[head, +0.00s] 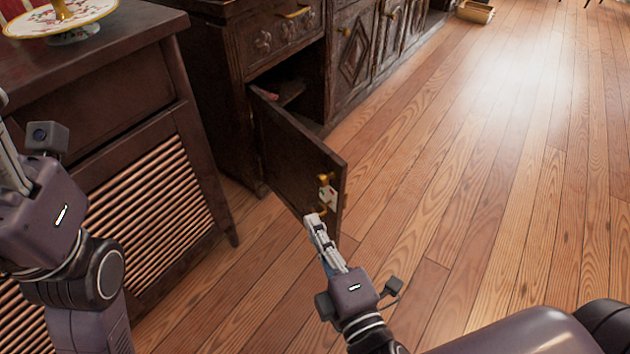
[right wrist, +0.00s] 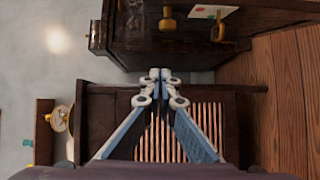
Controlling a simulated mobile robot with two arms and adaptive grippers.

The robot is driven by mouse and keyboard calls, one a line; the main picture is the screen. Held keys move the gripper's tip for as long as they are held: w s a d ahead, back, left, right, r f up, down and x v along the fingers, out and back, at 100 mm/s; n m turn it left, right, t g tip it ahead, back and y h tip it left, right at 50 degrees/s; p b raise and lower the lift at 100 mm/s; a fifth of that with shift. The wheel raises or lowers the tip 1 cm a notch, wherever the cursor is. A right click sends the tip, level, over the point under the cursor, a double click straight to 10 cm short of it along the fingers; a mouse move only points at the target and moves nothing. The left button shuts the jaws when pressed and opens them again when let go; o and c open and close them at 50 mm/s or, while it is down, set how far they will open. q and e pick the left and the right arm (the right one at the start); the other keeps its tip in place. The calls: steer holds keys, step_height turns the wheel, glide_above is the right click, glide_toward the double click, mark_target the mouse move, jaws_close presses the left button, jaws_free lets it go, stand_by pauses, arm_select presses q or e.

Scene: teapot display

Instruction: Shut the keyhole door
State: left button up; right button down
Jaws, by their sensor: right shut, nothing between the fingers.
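The keyhole door (head: 290,160) is a dark wooden panel standing open, swung out from the dark carved cabinet (head: 262,45). Near its free edge it carries a brass knob (head: 323,179), a pale tag and more brass. My right gripper (head: 314,219) is shut and empty, its tips close to the door's lower free corner. I cannot tell whether they touch it. In the right wrist view the closed fingertips (right wrist: 160,75) are below the door (right wrist: 140,40) and its knob (right wrist: 167,22). My left gripper (head: 12,165) is partly in view at the left edge; its fingertips are cut off.
A dark sideboard (head: 95,100) with a slatted front stands at left, beside my left arm. A floral cake stand (head: 62,17) is on top. Something reddish (head: 283,91) shows inside the cabinet opening. The wooden floor (head: 500,180) at right is clear.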

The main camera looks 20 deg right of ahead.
steer(key=w+d+p, duration=0.1)
steer(key=w+d, duration=0.2)
steer(key=w, duration=0.6)
steer(key=shift+f+p, duration=0.15)
steer(key=shift+p, duration=0.25)
steer(key=shift+d, duration=0.1)
